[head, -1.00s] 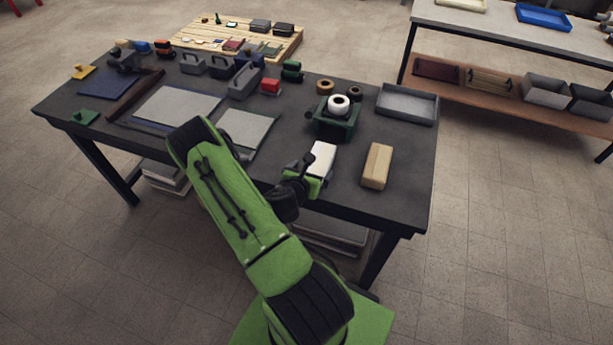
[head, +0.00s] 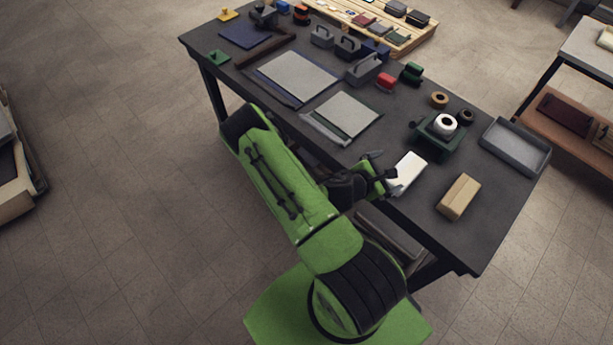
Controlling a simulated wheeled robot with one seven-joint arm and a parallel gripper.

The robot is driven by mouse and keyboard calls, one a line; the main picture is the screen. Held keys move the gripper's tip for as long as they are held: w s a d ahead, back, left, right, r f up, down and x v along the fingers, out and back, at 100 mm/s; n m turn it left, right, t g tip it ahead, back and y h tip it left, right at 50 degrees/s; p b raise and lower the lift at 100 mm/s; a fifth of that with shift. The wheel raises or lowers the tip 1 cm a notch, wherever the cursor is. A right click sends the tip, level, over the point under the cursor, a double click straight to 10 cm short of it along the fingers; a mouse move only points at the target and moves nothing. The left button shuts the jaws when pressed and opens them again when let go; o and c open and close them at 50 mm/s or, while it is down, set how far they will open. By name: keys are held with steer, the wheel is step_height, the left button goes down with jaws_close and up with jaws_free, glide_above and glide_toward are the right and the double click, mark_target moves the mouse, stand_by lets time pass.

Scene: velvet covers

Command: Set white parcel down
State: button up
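The white parcel (head: 408,172) lies near the front edge of the dark table (head: 310,125), left of a tan box. My gripper (head: 384,166) is at the table's front edge, just left of the parcel. Its dark fingers look spread apart, and the parcel does not appear to be between them. Whether a fingertip still touches the parcel's near side cannot be told. My green arm hides part of the table's front edge.
The tan box (head: 459,197) lies right of the parcel. A green holder (head: 436,141) with a white roll stands behind it. A grey tray (head: 515,147) is at the table's right end. Light panels (head: 347,113) lie to the left. Bare table separates parcel and tan box.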

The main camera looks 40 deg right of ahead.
steer(key=w+a+r+m+y, duration=0.3)
steer(key=a+r+m+y, duration=0.1)
steer(key=a+r+m, duration=0.35)
steer(key=w+a+r+m+y, duration=0.3)
steer(key=a+r+m, duration=0.3)
steer(key=a+m, duration=0.15)
steer(key=s+a+r+t+y, duration=0.2)
steer(key=s+a+r, duration=0.2)
steer(key=a+r, duration=0.3)
steer(key=s+a+r+t+y, duration=0.2)
steer(key=s+a+r, duration=0.3)
steer(key=a+r, duration=0.3)
steer(key=shift+a+t+y, duration=0.2)
steer(key=shift+t+y, duration=0.2)
steer(key=shift+y, duration=0.4)
steer(key=shift+s, duration=0.1)
